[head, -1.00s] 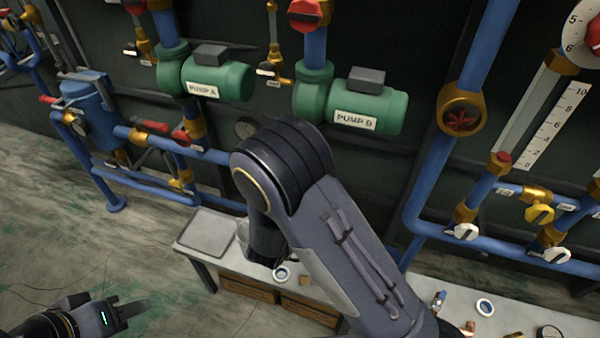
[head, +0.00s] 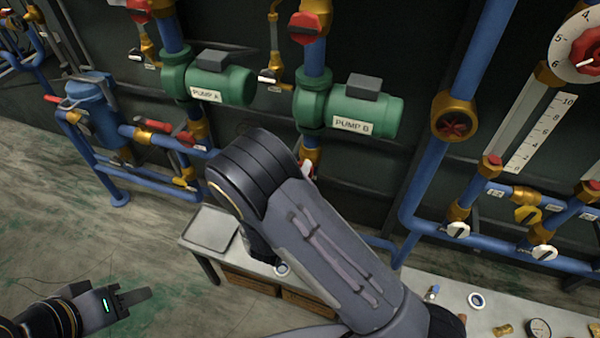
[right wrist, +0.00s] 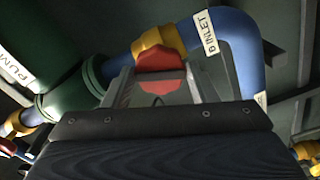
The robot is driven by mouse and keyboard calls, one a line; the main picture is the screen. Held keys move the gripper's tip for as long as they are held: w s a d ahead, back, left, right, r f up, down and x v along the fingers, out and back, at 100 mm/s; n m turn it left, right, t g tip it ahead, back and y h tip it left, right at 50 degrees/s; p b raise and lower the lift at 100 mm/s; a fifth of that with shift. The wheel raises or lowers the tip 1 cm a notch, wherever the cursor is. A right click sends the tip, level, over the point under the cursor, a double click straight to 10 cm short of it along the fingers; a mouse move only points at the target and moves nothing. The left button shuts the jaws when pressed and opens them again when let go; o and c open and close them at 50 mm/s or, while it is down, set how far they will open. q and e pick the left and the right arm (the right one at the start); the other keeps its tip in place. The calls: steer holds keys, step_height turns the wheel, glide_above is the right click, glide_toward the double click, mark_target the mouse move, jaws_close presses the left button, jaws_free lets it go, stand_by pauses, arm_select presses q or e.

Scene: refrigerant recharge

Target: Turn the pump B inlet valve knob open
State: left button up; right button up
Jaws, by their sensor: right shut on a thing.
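The pump B inlet valve knob (right wrist: 160,62) is red and sits on a brass valve body (right wrist: 158,38) in the right wrist view. Beside it is a blue pipe labelled B INLET (right wrist: 208,32). My right gripper (right wrist: 161,80) has its fingers on both sides of the knob and is shut on it. In the head view my right forearm hides most of this valve and the gripper. Green pump B (head: 365,108) is above and right of the forearm's elbow. My left gripper (head: 133,296) is at the lower left, over the floor, away from everything.
Green pump A (head: 222,84) stands left of pump B. A red knob (head: 304,28) is on the pipe above pump B. A bench with a grey tray (head: 211,229) and small parts stands below the pipes. The floor at left is clear.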

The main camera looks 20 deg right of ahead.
steer(key=shift+f, duration=0.1)
steer(key=n+p, duration=0.3)
steer(key=n, duration=0.1)
steer(key=o, duration=1)
steer(key=shift+c, duration=0.2)
steer(key=v, duration=0.7)
